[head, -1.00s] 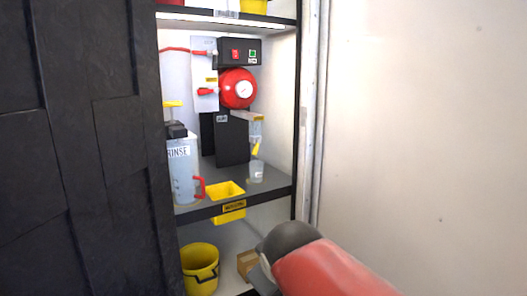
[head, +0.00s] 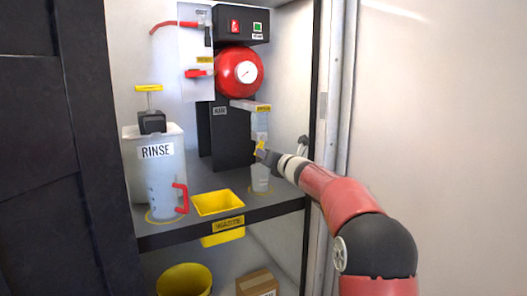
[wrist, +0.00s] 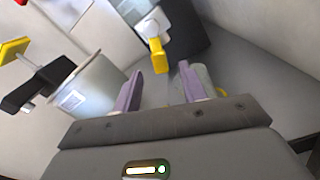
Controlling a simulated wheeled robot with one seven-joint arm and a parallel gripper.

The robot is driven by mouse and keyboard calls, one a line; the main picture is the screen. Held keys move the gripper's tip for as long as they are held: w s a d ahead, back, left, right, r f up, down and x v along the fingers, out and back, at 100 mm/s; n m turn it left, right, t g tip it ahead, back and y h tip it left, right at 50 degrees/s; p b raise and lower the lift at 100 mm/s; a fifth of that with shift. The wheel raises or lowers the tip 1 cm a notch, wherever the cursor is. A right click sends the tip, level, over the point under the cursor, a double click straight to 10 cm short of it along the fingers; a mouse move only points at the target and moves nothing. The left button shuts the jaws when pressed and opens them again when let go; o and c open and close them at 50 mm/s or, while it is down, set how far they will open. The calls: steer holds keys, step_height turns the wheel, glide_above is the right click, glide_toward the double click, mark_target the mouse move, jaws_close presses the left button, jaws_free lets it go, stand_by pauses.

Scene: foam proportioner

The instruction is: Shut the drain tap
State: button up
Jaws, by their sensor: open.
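The drain tap has a yellow lever (head: 260,148) below the clear sight tube (head: 259,123) with a yellow label, right of the black column. In the head view my gripper (head: 267,156) is right by the tap and partly covers it. In the wrist view the yellow lever (wrist: 159,57) hangs down from a white tap body, just beyond the gap between my two purple fingers (wrist: 160,80). The fingers are apart with nothing between them. Whether a finger touches the lever, I cannot tell. A clear cup (head: 260,180) stands under the tap.
A yellow waste tray (head: 218,202) sits at the shelf's front edge. A red tank with a gauge (head: 239,72) is above. The cabinet's right post (head: 335,100) is beside my arm.

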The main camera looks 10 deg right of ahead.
mark_target(261, 145)
steer(key=p+x, duration=0.2)
steer(key=x, duration=0.4)
steer(key=shift+w+a+p, duration=0.15)
steer(key=shift+w+p, duration=0.1)
steer(key=shift+p, duration=0.1)
steer(key=shift+c, duration=0.3)
jaws_close()
